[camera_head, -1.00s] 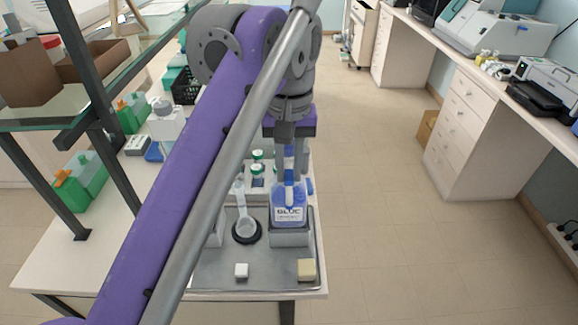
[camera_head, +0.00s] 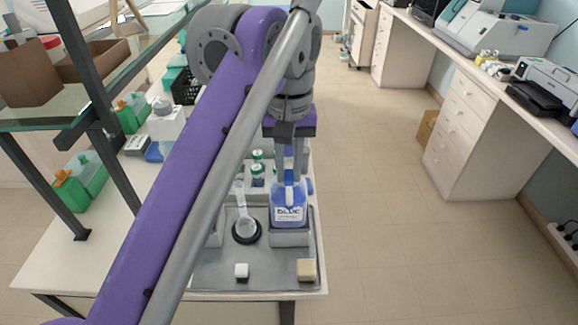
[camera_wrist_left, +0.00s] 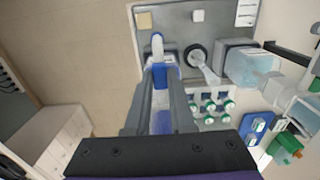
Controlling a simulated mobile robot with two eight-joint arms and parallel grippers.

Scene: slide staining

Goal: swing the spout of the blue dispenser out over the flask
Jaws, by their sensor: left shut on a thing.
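The blue dispenser (camera_head: 289,212) is a bottle of blue liquid with a label, standing on a grey block at the right of the tray. My left gripper (camera_head: 290,178) is above it, fingers pointing down, shut on its blue top (camera_wrist_left: 165,76). A pale, round-ended piece that looks like the spout (camera_wrist_left: 157,44) points toward the tray's near edge, not toward the flask. The clear long-necked flask (camera_head: 245,226) leans in a black ring (camera_wrist_left: 195,55) just left of the dispenser in the head view, apart from it. My right gripper is not in view.
The grey tray (camera_head: 215,277) carries a white block (camera_head: 241,270) and a tan block (camera_head: 307,269) near its front. Green-capped vials (camera_head: 257,170) stand in a rack behind the flask. A glass shelf (camera_head: 120,80) with dark posts is at the left. Floor is open right of the table.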

